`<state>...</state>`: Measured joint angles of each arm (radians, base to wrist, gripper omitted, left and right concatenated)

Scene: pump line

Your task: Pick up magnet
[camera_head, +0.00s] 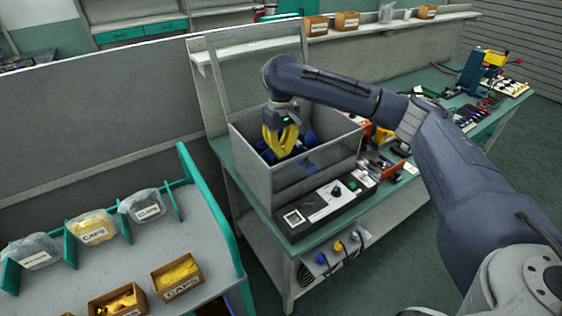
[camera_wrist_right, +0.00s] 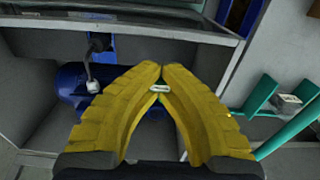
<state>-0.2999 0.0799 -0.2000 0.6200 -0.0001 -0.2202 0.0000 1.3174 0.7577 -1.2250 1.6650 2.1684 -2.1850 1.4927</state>
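My right gripper (camera_head: 279,150) reaches down into a grey box-like enclosure with its yellow fingers close together. In the right wrist view the fingertips of the right gripper (camera_wrist_right: 161,70) nearly meet. A small pale metallic piece (camera_wrist_right: 159,89), which looks like the magnet, sits between the fingers just below their tips. In the head view this piece is hidden by the fingers. A blue pump or motor body (camera_wrist_right: 70,84) lies beneath and beside the fingers; it shows in the head view (camera_head: 308,139) too. My left gripper is not in view.
The grey enclosure (camera_head: 252,172) has walls around the gripper and a clear front panel. A black control box (camera_head: 322,207) stands before it. Tools crowd the bench at right. A grey cart (camera_head: 75,278) with bags and cartons of caps stands at left.

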